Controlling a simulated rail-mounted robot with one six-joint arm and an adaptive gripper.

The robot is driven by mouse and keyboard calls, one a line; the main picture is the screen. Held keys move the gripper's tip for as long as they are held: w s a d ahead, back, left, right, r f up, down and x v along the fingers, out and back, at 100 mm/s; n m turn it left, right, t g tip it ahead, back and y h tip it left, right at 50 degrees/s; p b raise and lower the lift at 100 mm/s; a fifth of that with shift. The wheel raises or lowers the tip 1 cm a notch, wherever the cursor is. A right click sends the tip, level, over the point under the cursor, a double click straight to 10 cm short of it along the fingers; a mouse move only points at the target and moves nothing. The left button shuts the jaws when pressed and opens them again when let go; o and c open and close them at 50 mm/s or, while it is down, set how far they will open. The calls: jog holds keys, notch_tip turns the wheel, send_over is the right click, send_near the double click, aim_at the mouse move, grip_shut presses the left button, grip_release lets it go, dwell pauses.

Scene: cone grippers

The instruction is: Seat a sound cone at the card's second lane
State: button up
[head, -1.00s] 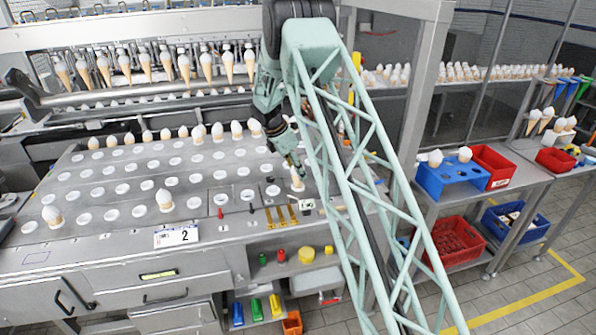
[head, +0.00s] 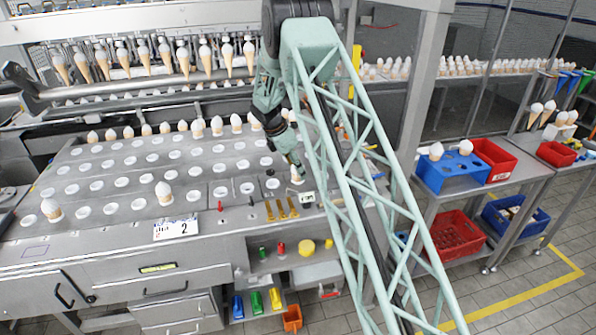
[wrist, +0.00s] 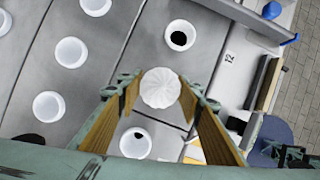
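A white card (head: 176,229) printed with a "2" stands at the front edge of the grey holed deck (head: 215,215). My gripper (head: 294,172) reaches down at the deck's right end. Its two brown fingers stand either side of a white-topped cone (wrist: 160,88), very near or touching it; I cannot tell whether they grip it. The cone is in line with the neighbouring holes, its base hidden in the wrist view. One cone (head: 163,194) stands just behind the card and another (head: 51,211) at the front left. Several cones (head: 198,129) line the back row.
Empty white-rimmed holes (head: 138,204) cover most of the deck. In the wrist view one neighbouring hole (wrist: 181,36) has a dark centre. A blue holder (head: 450,172) with two cones and red bins (head: 493,158) sit on the right table. Cones hang in a row behind the deck.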

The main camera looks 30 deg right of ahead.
jog(key=o, duration=0.7)
jog(key=shift+o, duration=0.2)
jog(key=shift+r, duration=0.1)
jog(key=v, duration=1.1)
jog(key=shift+a+r, duration=0.15)
jog(key=shift+r, duration=0.25)
dwell(0.8)
